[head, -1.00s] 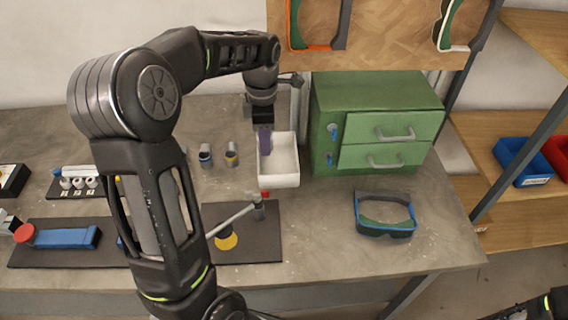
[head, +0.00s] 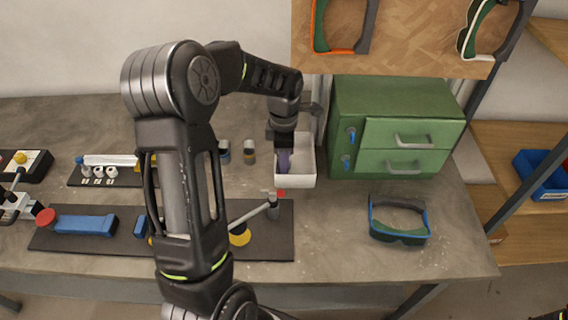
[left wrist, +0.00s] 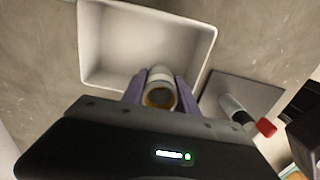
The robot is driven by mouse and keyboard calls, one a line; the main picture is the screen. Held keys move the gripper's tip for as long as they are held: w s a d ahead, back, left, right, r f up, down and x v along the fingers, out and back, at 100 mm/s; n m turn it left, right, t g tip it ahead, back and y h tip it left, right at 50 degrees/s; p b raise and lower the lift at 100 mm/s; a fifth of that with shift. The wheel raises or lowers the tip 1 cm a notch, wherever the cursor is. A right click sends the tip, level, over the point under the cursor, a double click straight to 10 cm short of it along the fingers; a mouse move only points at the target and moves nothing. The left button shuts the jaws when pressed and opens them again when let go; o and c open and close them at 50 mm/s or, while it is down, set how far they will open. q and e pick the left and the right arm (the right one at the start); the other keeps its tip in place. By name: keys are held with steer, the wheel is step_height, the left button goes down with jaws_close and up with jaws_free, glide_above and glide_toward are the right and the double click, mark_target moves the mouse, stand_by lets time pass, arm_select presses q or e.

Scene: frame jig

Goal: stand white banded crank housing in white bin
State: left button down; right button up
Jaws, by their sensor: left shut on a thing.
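The white bin (head: 303,182) stands on the table left of the green cabinet; it also shows in the left wrist view (left wrist: 97,45). My left gripper (head: 284,162) points down over the bin, its purple fingers overlapping the bin's inside in the head view. In the left wrist view the fingers are shut on the white banded crank housing (left wrist: 158,90), a pale cylinder with a yellowish ring at its near end. The housing is hidden in the head view. I cannot tell whether it touches the bin floor. My right gripper is not in view.
Two small banded cylinders, one with a blue-grey band (head: 224,153) and one yellowish (head: 249,153), stand left of the bin. The green cabinet (head: 395,130) is close on its right. A dark mat (head: 275,240) with a lever lies in front. Blue-green goggle-like frame (head: 400,237) lies front right.

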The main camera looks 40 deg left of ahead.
arm_select(q)
steer(key=shift+f, duration=1.25)
steer(key=shift+f, duration=0.1)
steer(key=shift+f, duration=0.15)
steer(key=c, duration=1.2)
jaws_free()
steer(key=shift+r, duration=0.2)
step_height(320, 180, up, 12)
steer(key=shift+r+b, duration=0.1)
steer(key=shift+b, duration=0.35)
